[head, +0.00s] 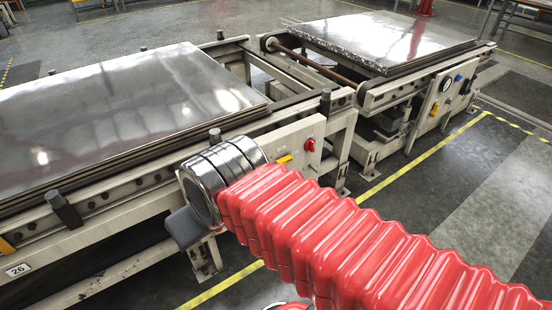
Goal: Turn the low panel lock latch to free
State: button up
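My arm in its red ribbed sleeve reaches in from the lower right and ends in a shiny metal wrist. Only a dark grey part of my gripper (186,228) shows past the wrist; its fingertips are not clear. Just right of the wrist, a pale panel (297,152) on the near machine's frame carries a red knob (310,145) and a small yellow handle (284,159). The handle lies nearly level, tilted slightly. I cannot tell whether either one is the lock latch. My wrist hides the panel's left part.
A shiny metal sheet (120,125) lies on the near machine bed, another (375,40) on the far one. A control box (435,103) with dial and buttons stands at right. A plate marked 26 (18,270) is at lower left. Floor (480,190) at right is clear.

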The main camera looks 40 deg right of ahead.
aim_at(288, 159)
jog(key=z, duration=0.05)
jog(key=i, duration=0.7)
jog(key=z, duration=0.55)
jog(key=i, duration=0.55)
jog(key=z, duration=0.35)
